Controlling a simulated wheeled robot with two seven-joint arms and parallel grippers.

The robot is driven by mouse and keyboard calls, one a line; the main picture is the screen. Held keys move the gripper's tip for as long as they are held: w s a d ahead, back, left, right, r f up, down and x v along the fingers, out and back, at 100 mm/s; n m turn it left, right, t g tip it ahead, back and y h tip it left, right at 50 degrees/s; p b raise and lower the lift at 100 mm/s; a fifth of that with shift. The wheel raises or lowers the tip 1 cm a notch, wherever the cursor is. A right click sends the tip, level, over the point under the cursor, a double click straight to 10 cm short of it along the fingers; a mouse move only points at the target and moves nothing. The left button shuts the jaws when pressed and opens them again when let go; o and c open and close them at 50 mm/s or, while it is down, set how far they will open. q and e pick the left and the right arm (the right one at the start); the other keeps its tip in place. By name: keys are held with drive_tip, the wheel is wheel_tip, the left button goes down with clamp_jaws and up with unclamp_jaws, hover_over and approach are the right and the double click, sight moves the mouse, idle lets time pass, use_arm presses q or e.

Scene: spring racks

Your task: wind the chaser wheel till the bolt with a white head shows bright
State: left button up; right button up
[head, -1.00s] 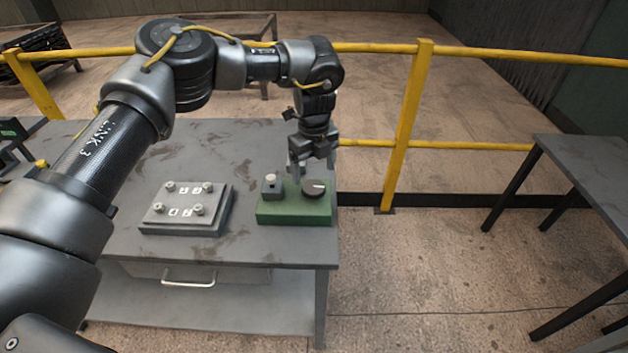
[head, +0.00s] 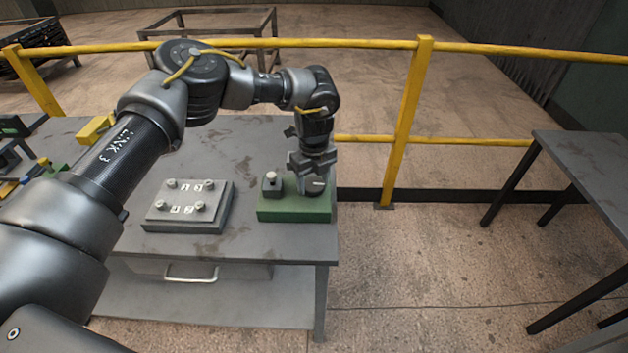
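A green block (head: 285,212) sits at the right end of the grey table. The chaser wheel, a dark disc with a pale mark (head: 318,183), is on its right part and is mostly hidden by my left gripper (head: 313,186). This gripper points down with its fingertips at the wheel; I cannot tell whether they grip it. A small dark box (head: 272,188) with a pale, whitish head (head: 271,175) stands on the block's left part. The head looks pale, but I cannot tell if it is lit. My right gripper is not in view.
A grey plate (head: 212,213) with several bolts and white labels lies left of the green block. A yellow rail (head: 372,138) runs behind the table (head: 250,240). Another table (head: 590,165) stands at the right. Coloured items lie at far left.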

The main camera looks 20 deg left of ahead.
use_arm(q)
drive_tip(key=shift+c, duration=0.8)
drive_tip(key=shift+m, duration=0.3)
drive_tip(key=m+b, duration=0.1)
drive_tip(key=m, duration=0.2)
drive_tip(key=shift+m, duration=0.4)
drive_tip(key=m+b, duration=0.1)
drive_tip(key=m, duration=1.1)
drive_tip(key=shift+a+m+b, duration=0.1)
drive_tip(key=shift+m+b, duration=0.3)
drive_tip(key=m, duration=0.5)
drive_tip(key=shift+m, duration=0.4)
